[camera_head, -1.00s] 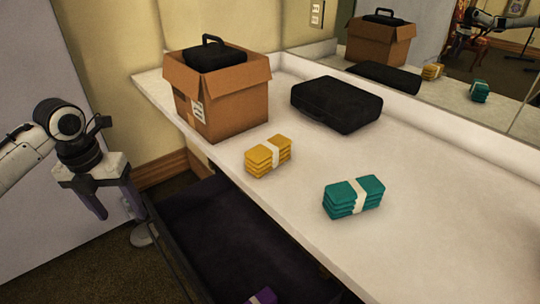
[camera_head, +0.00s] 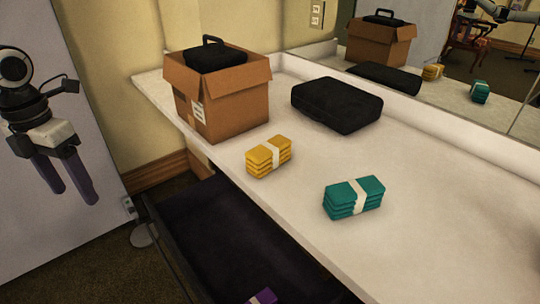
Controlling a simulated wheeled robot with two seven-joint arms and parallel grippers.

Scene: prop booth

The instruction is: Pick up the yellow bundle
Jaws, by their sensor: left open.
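The yellow bundle (camera_head: 258,160) is a stack of yellow packs with a white band around it. It lies on the white counter (camera_head: 330,235), near its front edge, in front of the cardboard box. My left gripper (camera_head: 75,202) is open and empty at the left of the picture. Its fingers point down, in front of the grey panel, well to the left of the counter and the bundle.
A teal bundle (camera_head: 342,195) lies right of the yellow one. A cardboard box (camera_head: 240,108) holds a black case (camera_head: 216,57); another black case (camera_head: 336,105) lies behind. A mirror runs along the back.

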